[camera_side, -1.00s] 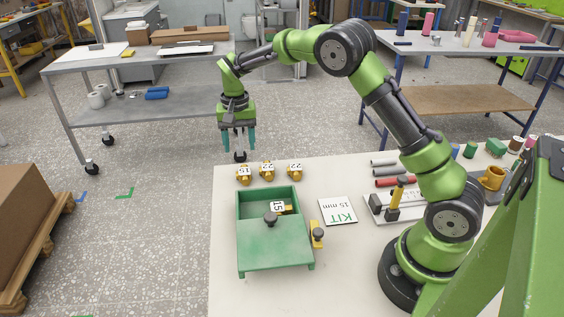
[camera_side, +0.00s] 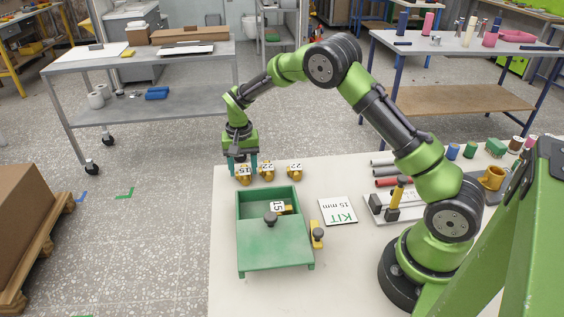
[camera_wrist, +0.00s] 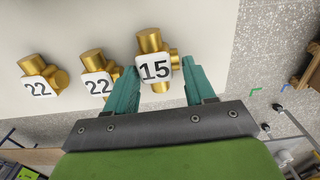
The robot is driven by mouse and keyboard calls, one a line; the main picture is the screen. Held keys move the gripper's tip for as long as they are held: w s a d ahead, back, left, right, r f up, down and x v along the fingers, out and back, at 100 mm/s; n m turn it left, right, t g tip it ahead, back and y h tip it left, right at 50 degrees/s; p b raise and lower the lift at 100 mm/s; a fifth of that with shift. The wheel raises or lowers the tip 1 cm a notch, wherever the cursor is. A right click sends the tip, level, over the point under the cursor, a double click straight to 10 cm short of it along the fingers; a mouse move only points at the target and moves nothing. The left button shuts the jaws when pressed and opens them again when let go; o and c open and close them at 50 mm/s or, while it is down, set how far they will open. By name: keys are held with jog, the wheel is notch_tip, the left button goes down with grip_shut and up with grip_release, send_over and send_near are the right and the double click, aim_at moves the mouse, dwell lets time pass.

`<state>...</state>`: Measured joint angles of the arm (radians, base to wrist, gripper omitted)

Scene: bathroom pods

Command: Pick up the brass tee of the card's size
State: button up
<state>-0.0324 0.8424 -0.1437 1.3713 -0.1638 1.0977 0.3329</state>
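The card (camera_side: 338,211) lies on the table and reads KIT 15 mm. Three brass tees stand in a row at the table's far edge. The tee labelled 15 (camera_side: 243,174) is leftmost in the side view; two tees labelled 22 (camera_side: 267,171) (camera_side: 295,170) stand to its right. In the wrist view the 15 tee (camera_wrist: 152,62) is just beyond and between my fingertips, and the 22 tees (camera_wrist: 97,72) (camera_wrist: 40,75) are to the left. My gripper (camera_side: 243,168) is open, with teal fingers (camera_wrist: 158,80) on either side of the 15 tee. I cannot tell whether they touch it.
A green box (camera_side: 270,254) stands in front of the tees, with another 15-labelled brass piece (camera_side: 284,207) inside. The nearest 22 tee sits close beside one finger. Pipes (camera_side: 388,183) and a tray lie to the right.

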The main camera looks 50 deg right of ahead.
jog(key=c, duration=0.7)
jog(key=shift+r, duration=0.15)
